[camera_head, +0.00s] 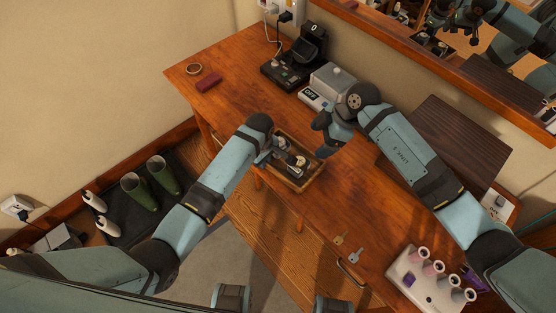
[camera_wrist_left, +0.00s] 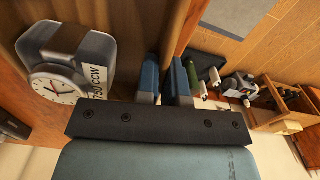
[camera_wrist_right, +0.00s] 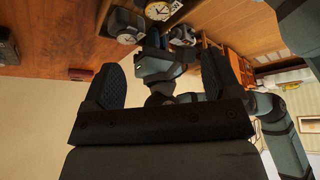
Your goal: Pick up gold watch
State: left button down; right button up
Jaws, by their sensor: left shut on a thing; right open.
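A small wooden tray (camera_head: 314,178) at the table's front edge holds several watches on grey cushions (camera_head: 300,162). One watch with a pale dial and yellowish rim shows at the top of the right wrist view (camera_wrist_right: 160,10); it looks gold. A white-dialled watch (camera_wrist_left: 55,88) on a grey cushion is close in the left wrist view. My left gripper (camera_head: 266,157) is at the tray's left side, its fingers (camera_wrist_left: 167,82) closed on what looks like the tray's wooden wall. My right gripper (camera_head: 324,132) is open and empty near the tray's upper right corner.
A gold-coloured ring (camera_head: 193,69) and a dark red box (camera_head: 208,82) lie at the far left. A black device (camera_head: 295,65) and a grey box (camera_head: 333,80) stand along the wall. Green boots (camera_head: 140,190) stand on the floor.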

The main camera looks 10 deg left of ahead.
jog(key=w+a+n+g+h, duration=0.1)
jog(key=a+n, duration=0.1)
jog(key=n, duration=0.2)
jog(key=n+g+h, duration=0.2)
jog(key=n, duration=0.3)
send_over(301, 159)
jog(key=w, duration=0.1)
jog(key=f, duration=0.6)
jog(key=shift+d, duration=0.2)
jog(key=x, duration=0.5)
jog(key=shift+w+d+f, duration=0.25)
jog(key=shift+w+f, duration=0.05)
jog(key=shift+f, duration=0.05)
grip_shut()
jog(key=shift+r, duration=0.1)
